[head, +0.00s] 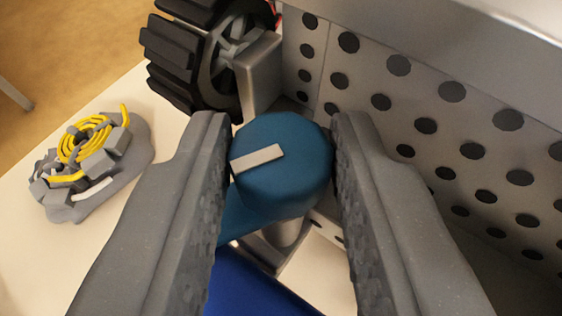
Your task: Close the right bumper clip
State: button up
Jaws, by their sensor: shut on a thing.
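A blue clip (292,190) with a rounded knob-like top and a pale grey bar marked across it sits between the fingers of my gripper (281,165). My gripper is shut on it, one finger on each side. The clip's lower arm runs down to the left. Below it a grey metal bracket (268,250) and a bright blue bar (255,288) show, partly hidden by the fingers and the clip. I cannot tell from this view whether the clip is latched.
A black treaded wheel (185,60) on a grey mount (257,72) stands just beyond the clip. A perforated metal panel (430,90) rises close on the right. A grey part with coiled yellow cable (88,160) lies on the pale table (30,235) at left.

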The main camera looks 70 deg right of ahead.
jog(key=n+t+y, duration=0.1)
jog(key=n+t, duration=0.1)
jog(key=n+t+y, duration=0.1)
jog(key=n+t, duration=0.1)
jog(key=shift+s+d+y, duration=0.2)
jog(key=shift+s+y, duration=0.1)
jog(key=shift+n+t, duration=0.3)
jog(key=shift+a+y, duration=0.1)
jog(key=shift+y, duration=0.2)
jog(key=o, duration=1)
jog(key=shift+c, duration=0.2)
jog(key=p+v, duration=0.3)
jog(key=v, duration=1)
jog(key=shift+s+a, duration=0.2)
jog(key=shift+s, duration=0.15)
